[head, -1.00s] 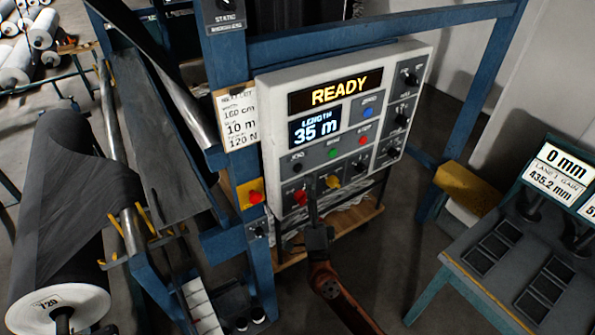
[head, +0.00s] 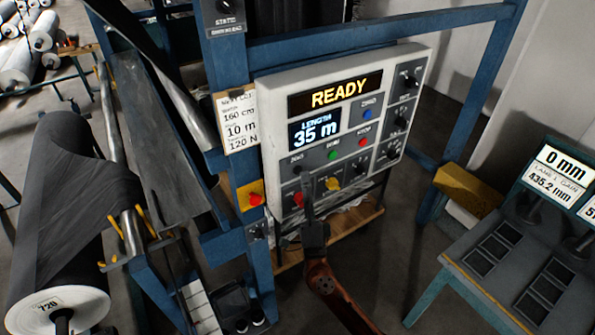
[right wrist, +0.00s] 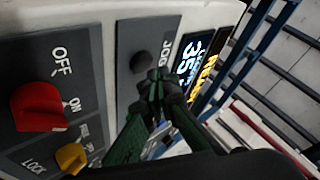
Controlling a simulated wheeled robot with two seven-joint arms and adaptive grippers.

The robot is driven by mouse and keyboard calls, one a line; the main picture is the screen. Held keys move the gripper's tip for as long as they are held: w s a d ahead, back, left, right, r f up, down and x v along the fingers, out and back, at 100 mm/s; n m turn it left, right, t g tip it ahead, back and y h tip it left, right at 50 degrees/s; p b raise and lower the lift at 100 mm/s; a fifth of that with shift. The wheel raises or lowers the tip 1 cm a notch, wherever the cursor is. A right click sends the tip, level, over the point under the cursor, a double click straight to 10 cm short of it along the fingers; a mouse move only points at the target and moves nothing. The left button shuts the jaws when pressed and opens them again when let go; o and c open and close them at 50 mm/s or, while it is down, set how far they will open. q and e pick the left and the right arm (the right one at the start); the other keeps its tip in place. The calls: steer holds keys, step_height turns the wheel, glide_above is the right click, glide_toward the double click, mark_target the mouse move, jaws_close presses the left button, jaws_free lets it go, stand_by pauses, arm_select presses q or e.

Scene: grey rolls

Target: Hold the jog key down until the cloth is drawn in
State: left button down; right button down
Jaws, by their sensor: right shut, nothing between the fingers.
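The white control panel (head: 420,60) stands at the centre of the head view, with its display (head: 338,92) lit "READY" and its length screen (head: 314,132) at 35 m. The black jog key (head: 297,169) is at the panel's lower left; its label (right wrist: 165,55) shows in the right wrist view. My right gripper (head: 307,183) is shut and empty, its tips close to the jog key. In the right wrist view its fingertips (right wrist: 158,82) partly cover the key, so I cannot tell whether they touch. The dark cloth (head: 65,185) hangs from its roll at left. My left gripper is out of view.
A red knob (head: 299,199) and a yellow knob (head: 332,184) sit just below the key. A red switch on a yellow plate (head: 255,198) is on the blue post (head: 258,260). A console (head: 510,270) stands at right.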

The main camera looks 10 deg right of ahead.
steer(key=shift+w, duration=0.1)
stand_by(0.7)
steer(key=shift+w+a, duration=0.15)
steer(key=shift+w, duration=0.2)
steer(key=shift+w+a, duration=0.15)
steer(key=shift+w, duration=0.25)
stand_by(0.7)
steer(key=shift+s+p, duration=0.1)
steer(key=shift+p, duration=0.2)
stand_by(4.7)
steer(key=shift+s+d+p, duration=0.3)
steer(key=shift+s+p, duration=0.05)
steer(key=shift+s, duration=0.35)
